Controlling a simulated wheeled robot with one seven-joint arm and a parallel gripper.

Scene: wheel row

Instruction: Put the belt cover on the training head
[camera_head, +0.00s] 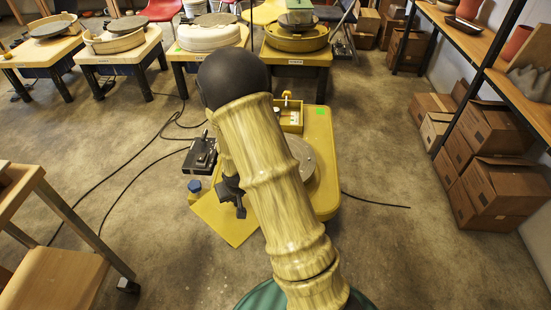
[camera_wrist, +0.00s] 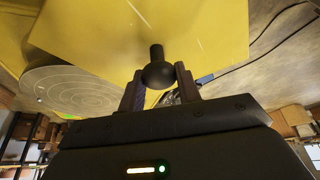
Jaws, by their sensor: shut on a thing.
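The belt cover is a flat yellow plate (camera_head: 226,222) with a dark round knob. In the wrist view the plate (camera_wrist: 140,30) fills the top, and the knob (camera_wrist: 158,73) sits between the fingers of my gripper (camera_wrist: 160,88), which is shut on it. In the head view my gripper (camera_head: 231,193) is at the front left of the training head. The training head (camera_head: 323,140) is a yellow wheel unit with a grey disc (camera_head: 304,154), which also shows in the wrist view (camera_wrist: 75,90). My arm hides much of the unit and part of the cover. I cannot tell whether the cover touches it.
A dark pedal box (camera_head: 202,153) and a blue knob (camera_head: 195,186) are left of the training head. Several wheel tables stand behind. Shelving (camera_head: 505,70) and cardboard boxes (camera_head: 495,190) line the right. Cables cross the floor; a wooden table (camera_head: 55,275) is at left.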

